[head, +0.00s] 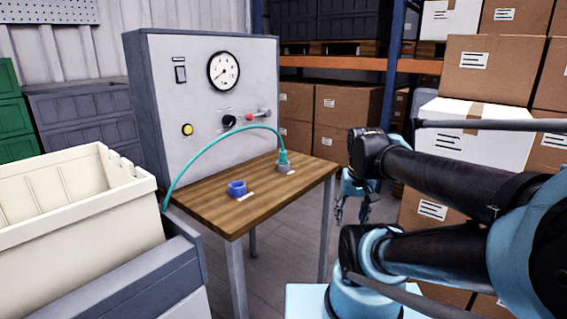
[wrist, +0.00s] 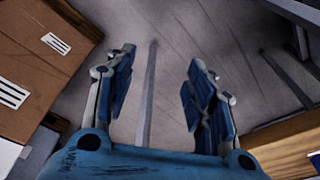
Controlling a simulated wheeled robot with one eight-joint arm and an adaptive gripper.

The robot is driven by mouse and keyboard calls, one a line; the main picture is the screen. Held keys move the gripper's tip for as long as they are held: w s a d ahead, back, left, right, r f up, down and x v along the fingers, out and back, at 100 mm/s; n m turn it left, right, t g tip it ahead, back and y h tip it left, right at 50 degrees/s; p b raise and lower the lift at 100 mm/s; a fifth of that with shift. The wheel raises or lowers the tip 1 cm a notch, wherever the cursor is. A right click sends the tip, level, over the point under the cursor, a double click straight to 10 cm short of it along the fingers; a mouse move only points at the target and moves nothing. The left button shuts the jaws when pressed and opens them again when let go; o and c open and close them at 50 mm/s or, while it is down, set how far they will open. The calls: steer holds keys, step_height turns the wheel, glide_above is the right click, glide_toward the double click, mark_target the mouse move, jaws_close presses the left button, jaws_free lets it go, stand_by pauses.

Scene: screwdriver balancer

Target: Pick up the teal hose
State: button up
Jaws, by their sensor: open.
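The teal hose (head: 218,141) shows in the head view. It arches over the wooden table (head: 262,203), from low behind the cream bin on the left up and down to a teal end fitting (head: 283,157). That fitting sits upright on a small grey base (head: 284,168) at the table's right part. My gripper (head: 352,211) hangs to the right of the table, apart from the hose. In the wrist view my gripper (wrist: 155,92) is open and empty, pointing at the floor. The hose is not in the wrist view.
A blue ring-shaped holder (head: 237,188) stands on the table. A grey panel (head: 205,100) with a gauge, knobs and a lever rises behind it. A cream bin (head: 75,215) is at the left. Stacked cardboard boxes (head: 490,70) stand at the right. Floor shows between table and boxes.

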steer(key=w+a+r+m, duration=0.3)
steer(key=w+r, duration=0.6)
steer(key=r, duration=0.2)
step_height(320, 180, up, 14)
steer(key=m+g, duration=0.3)
steer(key=m, duration=0.3)
glide_above(283, 151)
steer(key=w+d, duration=0.2)
steer(key=shift+y, duration=0.4)
steer(key=f, duration=0.7)
steer(key=s+a+f, duration=0.1)
steer(key=f, duration=0.3)
steer(key=shift+a+f, duration=0.1)
steer(key=shift+f, duration=0.05)
steer(key=shift+s+a+f, duration=0.1)
steer(key=shift+a+f, duration=0.05)
steer(key=shift+f, duration=0.75)
steer(key=shift+s+a+f, duration=0.1)
steer(key=shift+a+f, duration=0.05)
steer(key=shift+f, duration=0.7)
steer(key=shift+s+a+f, duration=0.1)
steer(key=shift+a+f, duration=0.05)
steer(key=shift+f, duration=0.75)
steer(key=shift+c, duration=0.6)
jaws_close()
